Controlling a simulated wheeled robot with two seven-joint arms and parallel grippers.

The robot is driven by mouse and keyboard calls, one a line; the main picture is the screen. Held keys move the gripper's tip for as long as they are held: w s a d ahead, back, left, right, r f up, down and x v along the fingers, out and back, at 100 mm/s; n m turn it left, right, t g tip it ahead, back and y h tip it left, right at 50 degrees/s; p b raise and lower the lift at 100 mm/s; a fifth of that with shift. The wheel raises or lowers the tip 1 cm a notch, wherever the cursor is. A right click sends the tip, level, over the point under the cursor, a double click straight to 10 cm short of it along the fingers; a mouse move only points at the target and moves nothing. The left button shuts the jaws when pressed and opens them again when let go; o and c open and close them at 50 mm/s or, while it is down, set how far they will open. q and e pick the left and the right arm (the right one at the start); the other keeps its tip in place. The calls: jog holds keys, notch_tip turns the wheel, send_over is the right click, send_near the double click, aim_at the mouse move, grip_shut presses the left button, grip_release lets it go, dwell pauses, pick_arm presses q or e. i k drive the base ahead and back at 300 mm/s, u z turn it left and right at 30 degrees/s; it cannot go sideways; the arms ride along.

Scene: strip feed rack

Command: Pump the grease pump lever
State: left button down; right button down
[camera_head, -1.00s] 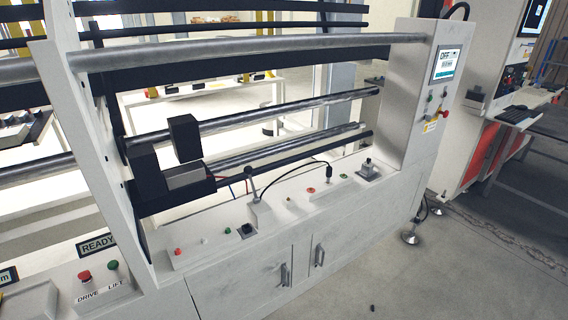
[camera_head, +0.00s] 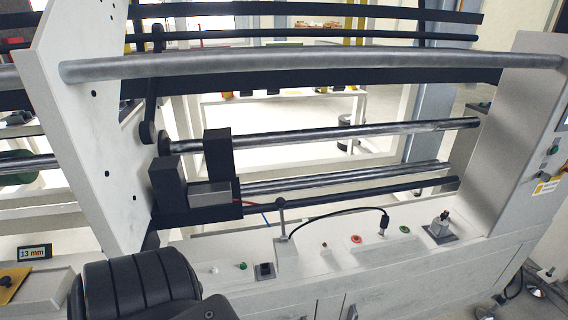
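The white machine's ledge (camera_head: 335,265) carries a few small controls. A thin upright lever with a dark tip (camera_head: 281,205) stands on a white block, left of the ledge's middle. A short dark handle on a grey square base (camera_head: 440,228) stands at the ledge's right end. Which of them is the grease pump lever, I cannot tell. A black, ribbed link of my own arm fills the lower left and hides part of the ledge's left end. No fingertips of either gripper show, and nothing of mine touches the controls.
A black cable (camera_head: 340,211) arcs over the ledge to a small black plug (camera_head: 384,225). Long metal rollers (camera_head: 330,138) span behind the ledge, with a thick top bar (camera_head: 300,64) above. A white side plate (camera_head: 85,130) stands left and a grey cabinet (camera_head: 515,140) right.

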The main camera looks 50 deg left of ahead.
aim_at(280, 202)
jog(key=u, duration=0.5)
jog(key=i, duration=0.7)
jog(key=u, duration=0.9)
jog(key=i, duration=0.25)
jog(key=u, duration=0.3)
